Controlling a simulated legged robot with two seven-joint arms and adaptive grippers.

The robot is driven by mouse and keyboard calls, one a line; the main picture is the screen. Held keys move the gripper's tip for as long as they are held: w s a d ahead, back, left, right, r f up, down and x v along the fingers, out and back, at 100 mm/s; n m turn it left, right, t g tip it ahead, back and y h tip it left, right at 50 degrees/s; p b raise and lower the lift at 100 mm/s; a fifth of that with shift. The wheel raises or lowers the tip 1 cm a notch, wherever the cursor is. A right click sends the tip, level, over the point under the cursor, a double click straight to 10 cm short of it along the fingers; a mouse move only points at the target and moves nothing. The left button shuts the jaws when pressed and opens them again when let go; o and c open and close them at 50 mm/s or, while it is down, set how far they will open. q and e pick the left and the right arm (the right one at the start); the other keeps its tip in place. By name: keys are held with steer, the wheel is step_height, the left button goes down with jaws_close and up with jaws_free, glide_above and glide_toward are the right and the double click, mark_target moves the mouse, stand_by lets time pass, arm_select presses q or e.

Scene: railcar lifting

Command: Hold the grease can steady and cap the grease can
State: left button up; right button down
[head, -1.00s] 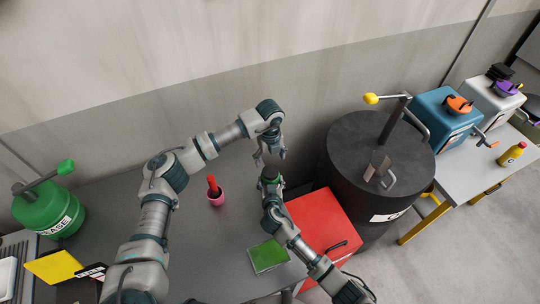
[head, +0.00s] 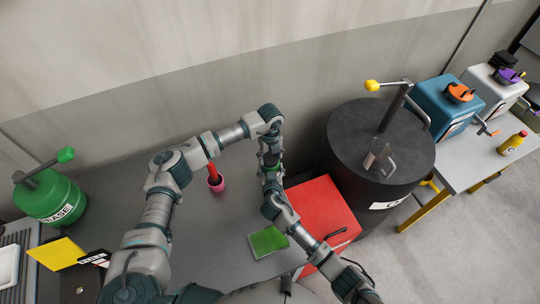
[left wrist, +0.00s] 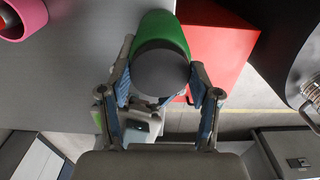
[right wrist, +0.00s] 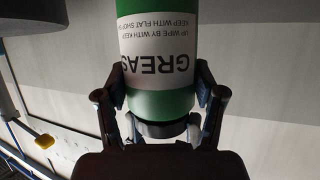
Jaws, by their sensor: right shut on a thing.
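The grease can (right wrist: 160,60) is a green cylinder with a white label, shut between the fingers of my right gripper (right wrist: 160,85). A dark grey round cap (right wrist: 162,129) sits at its top end, seen low in the right wrist view; whether it is fully seated cannot be told. In the left wrist view the grey cap (left wrist: 162,74) lies between the fingers of my left gripper (left wrist: 161,75), with the green can (left wrist: 165,28) beyond it. Finger contact with the cap is unclear there.
A pink cup (head: 216,186) with a red handle stands on the grey table (head: 130,190). A green book-like block (head: 268,242), a red box (head: 318,213) and a black drum (head: 375,160) are near. A green grease drum (head: 52,198) is at left.

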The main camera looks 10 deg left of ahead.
arm_select(q)
steer(key=c, duration=0.4)
arm_select(e)
steer(key=shift+d+f, duration=0.1)
steer(key=shift+f, duration=0.1)
arm_select(q)
steer(key=m, duration=0.4)
steer(key=shift+m, duration=0.4)
steer(key=m, duration=0.2)
steer(key=shift+m, duration=0.4)
steer(key=m, duration=1)
steer(key=shift+f, duration=0.1)
steer(key=m, duration=0.5)
steer(key=shift+a, duration=0.1)
steer(key=m, duration=0.3)
steer(key=o, duration=1.3)
